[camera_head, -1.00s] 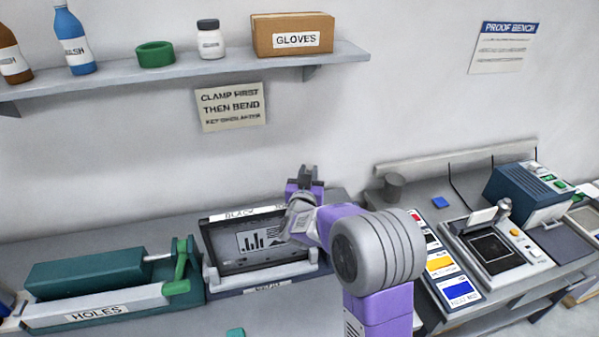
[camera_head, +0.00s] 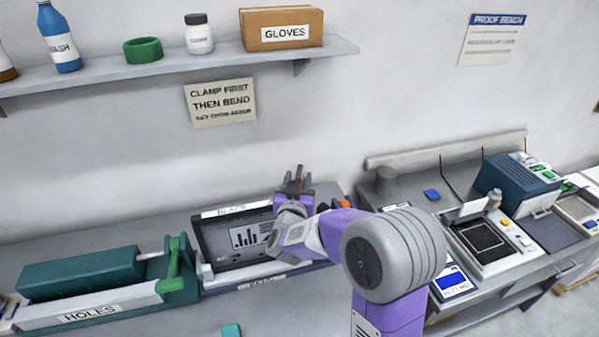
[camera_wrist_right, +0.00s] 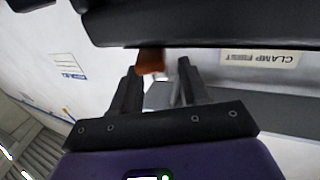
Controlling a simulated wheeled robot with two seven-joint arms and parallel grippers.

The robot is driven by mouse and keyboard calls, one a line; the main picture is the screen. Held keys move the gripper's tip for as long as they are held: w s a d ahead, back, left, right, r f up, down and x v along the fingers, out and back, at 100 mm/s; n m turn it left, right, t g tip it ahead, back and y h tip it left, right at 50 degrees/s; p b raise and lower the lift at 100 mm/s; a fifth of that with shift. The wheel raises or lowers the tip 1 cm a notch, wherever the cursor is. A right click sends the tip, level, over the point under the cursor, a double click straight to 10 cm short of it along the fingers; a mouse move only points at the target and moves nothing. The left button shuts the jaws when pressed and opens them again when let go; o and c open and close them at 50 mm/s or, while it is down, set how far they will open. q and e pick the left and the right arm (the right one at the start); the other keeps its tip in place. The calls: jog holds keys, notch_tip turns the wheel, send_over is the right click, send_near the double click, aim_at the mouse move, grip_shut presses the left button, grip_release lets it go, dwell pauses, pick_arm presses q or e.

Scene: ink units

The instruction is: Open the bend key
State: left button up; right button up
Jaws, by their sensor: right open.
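The black unit (camera_head: 222,263) with a dark chart plate stands in the middle of the bench. No part is plainly labelled as the bend key. A small orange part (camera_head: 344,202) shows at the unit's back right, partly hidden by my right arm. My right gripper (camera_head: 297,178) is above the unit's back right, fingers pointing away, open. In the right wrist view an orange-red piece (camera_wrist_right: 150,62) shows near the gap between its open fingers (camera_wrist_right: 160,80). I cannot tell whether they touch it. My left gripper is in neither view.
A green hole-punch unit (camera_head: 85,270) stands left of the black unit. A proofing device (camera_head: 480,240) and a blue-green box (camera_head: 520,185) are at the right. A shelf (camera_head: 170,70) with bottles and a gloves box hangs above. A dark bar (camera_wrist_right: 200,25) crosses the wrist view's top.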

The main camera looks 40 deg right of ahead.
jog(key=shift+v, duration=0.95)
